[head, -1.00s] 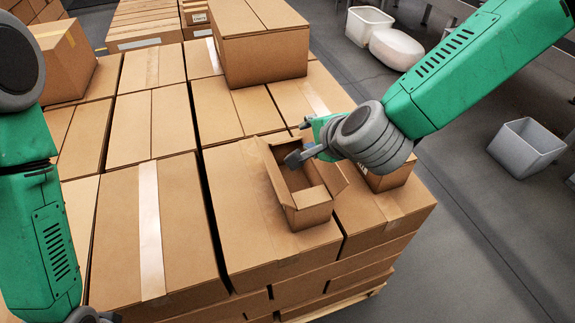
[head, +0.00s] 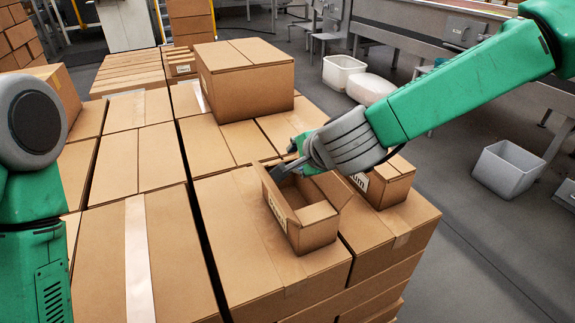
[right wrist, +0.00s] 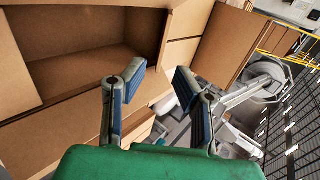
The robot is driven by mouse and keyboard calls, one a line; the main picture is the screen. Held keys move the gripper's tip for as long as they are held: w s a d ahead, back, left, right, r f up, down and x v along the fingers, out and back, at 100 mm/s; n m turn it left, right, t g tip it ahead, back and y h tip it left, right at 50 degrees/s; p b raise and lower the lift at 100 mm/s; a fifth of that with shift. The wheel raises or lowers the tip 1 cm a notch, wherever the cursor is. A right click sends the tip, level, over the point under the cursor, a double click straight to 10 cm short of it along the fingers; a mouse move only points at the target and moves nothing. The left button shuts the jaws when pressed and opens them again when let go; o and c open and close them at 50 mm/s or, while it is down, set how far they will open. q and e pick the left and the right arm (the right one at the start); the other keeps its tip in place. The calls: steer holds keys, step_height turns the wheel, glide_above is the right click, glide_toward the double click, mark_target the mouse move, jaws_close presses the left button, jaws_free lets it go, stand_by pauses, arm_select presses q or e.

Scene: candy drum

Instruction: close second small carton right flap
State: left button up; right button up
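The small open carton (head: 310,235) stands on top of the large stacked boxes in the head view. Its left flap (head: 273,197) stands up and its right flap (head: 334,188) sticks up and outward. Part of the near end is covered by a folded flap. My right gripper (head: 281,172) is over the carton's far end and hides part of it. In the right wrist view its two fingers (right wrist: 158,82) are apart with nothing between them, and the carton's open inside (right wrist: 95,60) is at upper left. My left arm shows at the left edge, but its gripper is out of view.
Another small carton (head: 388,183) stands just right of the open one, partly behind my right arm. A larger box (head: 245,80) stands on the stack farther back.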

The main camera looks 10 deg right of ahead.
mark_target(286, 161)
steer(key=x, duration=0.4)
steer(key=b+x, duration=0.1)
steer(key=x, duration=0.1)
steer(key=shift+w+a, duration=0.1)
steer(key=shift+a, duration=0.3)
steer(key=shift+d, duration=0.1)
steer(key=shift+d, duration=0.1)
steer(key=shift+c, duration=0.4)
